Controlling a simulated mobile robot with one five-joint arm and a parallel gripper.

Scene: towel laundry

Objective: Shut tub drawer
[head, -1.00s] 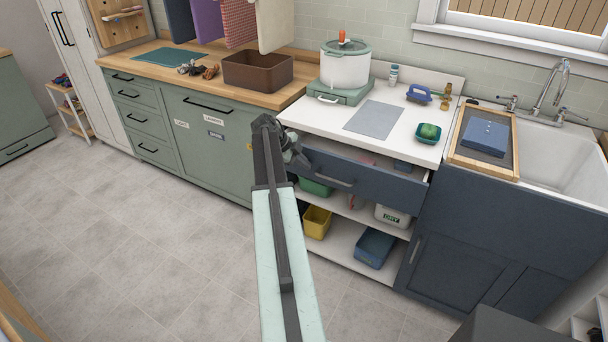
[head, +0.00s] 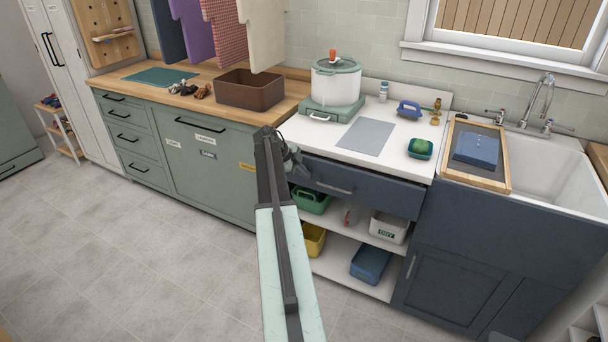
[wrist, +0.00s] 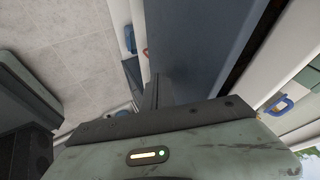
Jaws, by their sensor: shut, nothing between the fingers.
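The dark blue tub drawer (head: 375,194) sits under the white counter, its front close below the counter edge with a bar handle (head: 335,189) on it. In the wrist view the drawer front (wrist: 200,45) fills the middle, and a narrow dark gap runs between it and the counter; I cannot tell if it is fully in. My gripper (head: 300,168) is at the left end of the drawer front. Its fingers (wrist: 152,92) are shut and empty, at or very near the front; contact is unclear. My arm hides part of the drawer's left end.
Open shelves below hold a green tub (head: 311,201), a white tub (head: 388,227), a yellow tub (head: 313,240) and a blue tub (head: 370,264). A sink cabinet (head: 455,275) stands to the right, green cabinets (head: 200,160) to the left. The floor (head: 150,260) in front is clear.

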